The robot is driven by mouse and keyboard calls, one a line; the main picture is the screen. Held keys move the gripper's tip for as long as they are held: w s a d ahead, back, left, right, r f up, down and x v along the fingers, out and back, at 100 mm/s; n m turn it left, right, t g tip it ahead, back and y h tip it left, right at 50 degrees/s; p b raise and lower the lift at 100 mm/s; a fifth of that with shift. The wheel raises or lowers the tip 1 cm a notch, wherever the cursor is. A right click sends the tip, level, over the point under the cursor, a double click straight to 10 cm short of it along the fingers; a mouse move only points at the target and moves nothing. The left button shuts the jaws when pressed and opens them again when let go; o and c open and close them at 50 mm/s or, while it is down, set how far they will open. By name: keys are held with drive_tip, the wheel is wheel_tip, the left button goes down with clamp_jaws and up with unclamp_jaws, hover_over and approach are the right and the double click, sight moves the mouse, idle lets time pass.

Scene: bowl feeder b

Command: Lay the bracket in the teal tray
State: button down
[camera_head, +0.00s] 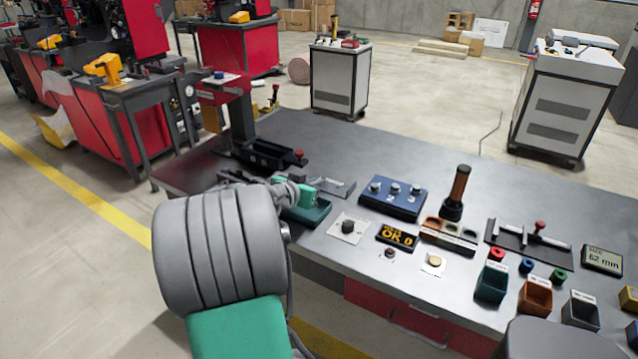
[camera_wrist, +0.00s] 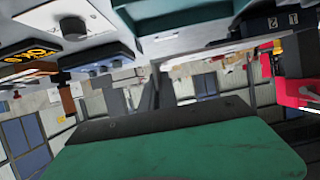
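A dark teal tray (camera_head: 316,215) lies on the grey bench at its front left, partly hidden behind my arm. A teal tray wall also shows at the top of the wrist view (camera_wrist: 170,10). My gripper (camera_head: 292,196) is low over the tray's left side, mostly hidden by my wrist. I cannot pick out the bracket in either view. A teal bin (camera_head: 491,284) stands further right among other bins.
A slide rail (camera_head: 528,243) and coloured bins fill the right. The bench's back middle is clear.

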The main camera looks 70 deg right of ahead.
sight(328, 201)
drive_tip(key=shift+s+d+g, duration=0.3)
drive_tip(key=shift+s+d, duration=0.05)
drive_tip(key=shift+s, duration=0.35)
drive_tip(key=shift+a+f+b, duration=0.1)
drive_tip(key=shift+f+b, duration=0.05)
drive_tip(key=shift+b, duration=0.15)
wheel_tip(328, 201, down, 5)
drive_tip(key=b, duration=0.5)
drive_tip(key=shift+a, duration=0.1)
drive_tip(key=shift+b, duration=0.5)
drive_tip(key=shift+f+b, duration=0.75)
drive_tip(key=shift+b, duration=0.2)
drive_tip(key=c, duration=1.6)
unclamp_jaws()
drive_tip(key=shift+f, duration=0.1)
